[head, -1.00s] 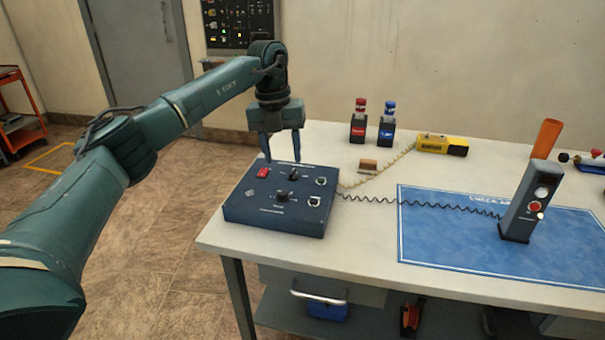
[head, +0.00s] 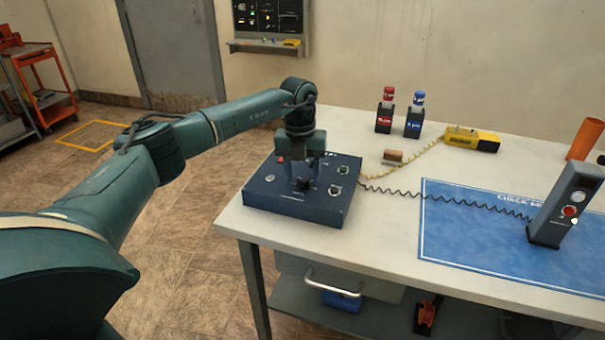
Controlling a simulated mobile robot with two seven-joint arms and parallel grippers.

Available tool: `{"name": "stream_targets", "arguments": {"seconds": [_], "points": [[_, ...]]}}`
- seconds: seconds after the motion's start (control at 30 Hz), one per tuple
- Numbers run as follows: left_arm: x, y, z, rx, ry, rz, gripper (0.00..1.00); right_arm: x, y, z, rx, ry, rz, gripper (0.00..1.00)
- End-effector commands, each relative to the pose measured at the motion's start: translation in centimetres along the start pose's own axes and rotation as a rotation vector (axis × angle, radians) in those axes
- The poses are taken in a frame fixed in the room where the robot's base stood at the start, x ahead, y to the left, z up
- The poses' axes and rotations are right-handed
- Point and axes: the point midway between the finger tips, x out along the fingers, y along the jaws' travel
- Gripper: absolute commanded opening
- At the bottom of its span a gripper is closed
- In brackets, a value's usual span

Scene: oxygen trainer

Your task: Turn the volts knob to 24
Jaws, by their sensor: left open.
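The dark blue control box (head: 282,204) sits on the near left corner of the white table. A black knob (head: 303,184) shows low on its top panel; the labels are too small to read, so I cannot tell which knob is volts or where it points. My left gripper (head: 303,178) is open and points down over the panel, its fingers at or just above this knob, apparently one to each side. I cannot tell whether they touch it. The gripper hides the panel's middle, where another knob stood in view earlier. My right gripper is out of view.
A red switch (head: 281,159) and round sockets (head: 335,190) lie around the gripper on the panel. A coiled black cord runs right to an upright handset (head: 562,205) on a blue mat (head: 470,235). Bottles and a yellow device (head: 471,139) stand farther back.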

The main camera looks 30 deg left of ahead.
Motion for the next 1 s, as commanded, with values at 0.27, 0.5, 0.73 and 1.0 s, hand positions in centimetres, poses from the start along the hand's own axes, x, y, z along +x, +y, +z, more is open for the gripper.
{"name": "stream_targets", "arguments": {"seconds": [0.27, 0.5, 0.73, 1.0], "points": [[0.6, -0.03, 0.02, 0.001, -0.001, -0.001, 0.48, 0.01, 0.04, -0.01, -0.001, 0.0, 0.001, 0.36], [0.57, -0.03, 0.01, 0.001, -0.001, -0.001, 0.37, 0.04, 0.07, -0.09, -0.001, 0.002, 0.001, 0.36], [0.56, -0.03, 0.01, 0.001, -0.001, -0.001, 0.18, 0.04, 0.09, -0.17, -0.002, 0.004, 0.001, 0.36], [0.54, -0.03, 0.02, 0.002, -0.001, -0.001, 0.04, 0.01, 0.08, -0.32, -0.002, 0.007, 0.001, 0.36]]}}
